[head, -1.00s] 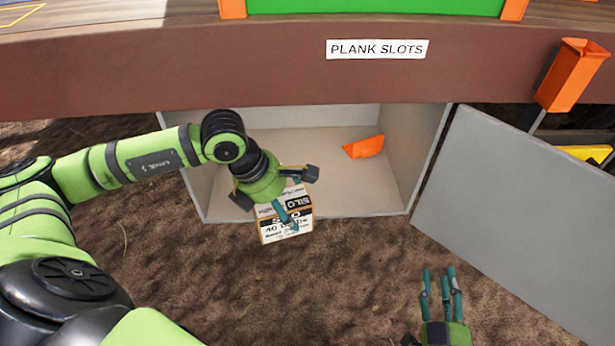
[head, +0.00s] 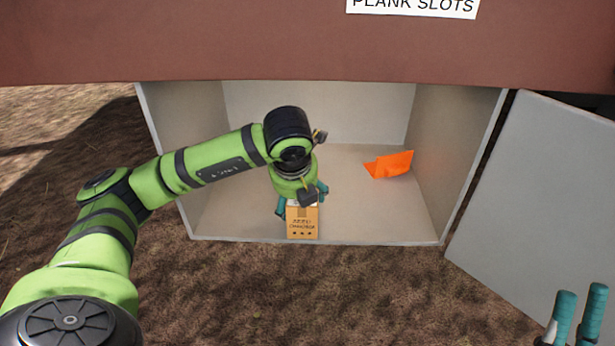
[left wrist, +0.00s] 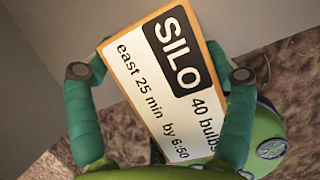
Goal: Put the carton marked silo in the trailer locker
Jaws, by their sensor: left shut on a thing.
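My left gripper (head: 302,200) is shut on the carton, one finger on each side, at the front edge of the locker opening. I cannot tell whether the carton touches the floor. The trailer locker (head: 225,212) is a grey open box under the brown trailer side. My right gripper (head: 578,318) is open and empty at the lower right.
The locker door (head: 545,190) stands open on the right. An orange folded piece (head: 390,165) lies on the locker floor at the right. The rest of the locker floor is clear. The trailer side (head: 200,45) with a "PLANK SLOTS" sign (head: 412,6) overhangs the opening.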

